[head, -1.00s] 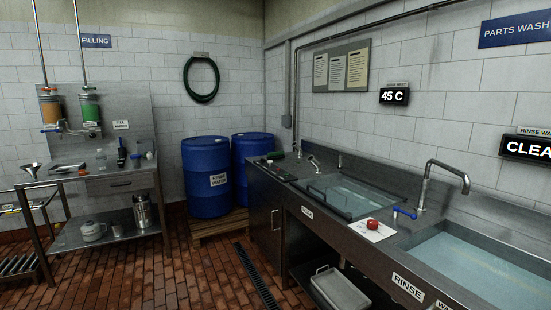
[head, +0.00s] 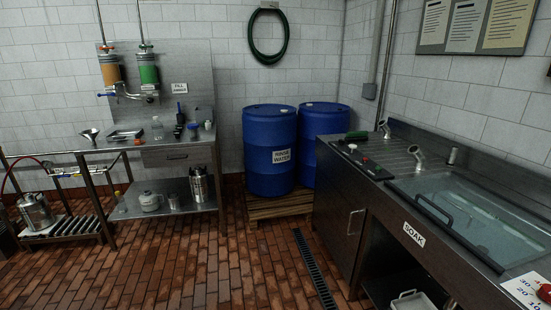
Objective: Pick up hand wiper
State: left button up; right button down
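I cannot pick out a hand wiper for certain. On the steel bench (head: 120,145) at the left, a dark upright item (head: 180,116) stands beside a clear bottle (head: 157,128) and small dark and blue-topped items; they are too small to tell exactly. A green item (head: 356,135), perhaps a brush, lies at the far end of the sink counter (head: 385,170). Neither of my grippers is in view.
Two blue drums (head: 269,150) stand on a wooden pallet (head: 272,207) between bench and sink. The soak basin (head: 470,215) fills the right. A floor drain (head: 314,270) runs down the middle. The brick floor (head: 190,270) in front of the bench is clear.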

aim_at(359, 135)
jog(key=i, duration=0.65)
jog(key=i+j+z, duration=0.1)
jog(key=i, duration=0.6)
jog(key=i+j, duration=0.15)
jog(key=i, duration=0.5)
